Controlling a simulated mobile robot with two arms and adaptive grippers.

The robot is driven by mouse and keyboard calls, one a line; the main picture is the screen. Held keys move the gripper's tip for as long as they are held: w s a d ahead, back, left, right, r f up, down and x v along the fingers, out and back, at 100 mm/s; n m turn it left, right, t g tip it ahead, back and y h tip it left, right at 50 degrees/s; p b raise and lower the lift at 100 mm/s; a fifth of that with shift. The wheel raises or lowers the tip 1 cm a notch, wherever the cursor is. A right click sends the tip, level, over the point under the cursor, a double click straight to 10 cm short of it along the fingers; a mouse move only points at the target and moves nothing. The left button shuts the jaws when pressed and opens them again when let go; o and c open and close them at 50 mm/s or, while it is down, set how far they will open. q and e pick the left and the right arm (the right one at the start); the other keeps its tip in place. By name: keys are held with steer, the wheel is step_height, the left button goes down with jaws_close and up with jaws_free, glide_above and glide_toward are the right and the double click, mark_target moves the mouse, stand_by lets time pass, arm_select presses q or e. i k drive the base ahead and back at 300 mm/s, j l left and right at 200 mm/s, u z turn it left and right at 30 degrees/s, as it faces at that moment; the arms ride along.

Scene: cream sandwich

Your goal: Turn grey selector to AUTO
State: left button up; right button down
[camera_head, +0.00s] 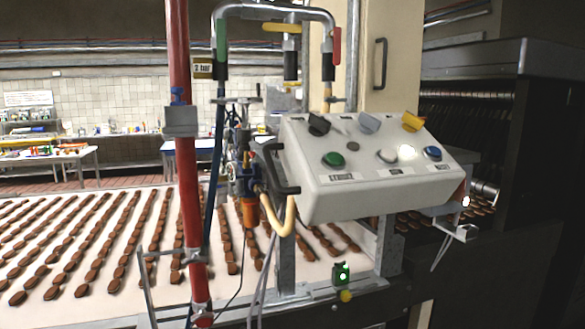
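The grey selector (369,122) is a knob in the upper row of the white control box (322,205), between a black selector (319,124) and a yellow selector (413,121). Its label and pointing direction are too small to read. Below it are a green button (333,159), a white button (387,156), a bright lit spot (406,152) and a blue button (432,153). Neither of my grippers shows in the head view.
A conveyor (120,292) with rows of brown biscuits runs behind and left of the box. A red vertical pipe (186,200) and hoses stand left of it. A black handle (275,170) sticks out from the box's left side. Dark machinery (500,220) fills the right.

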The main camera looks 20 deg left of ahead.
mark_target(369, 124)
steer(key=i+l, duration=0.25)
steer(key=l, duration=0.25)
steer(key=i+l+u, duration=0.15)
steer(key=l+u, duration=0.15)
steer(key=i+l+u, duration=0.1)
steer(key=l+u, duration=0.55)
steer(key=i, duration=0.05)
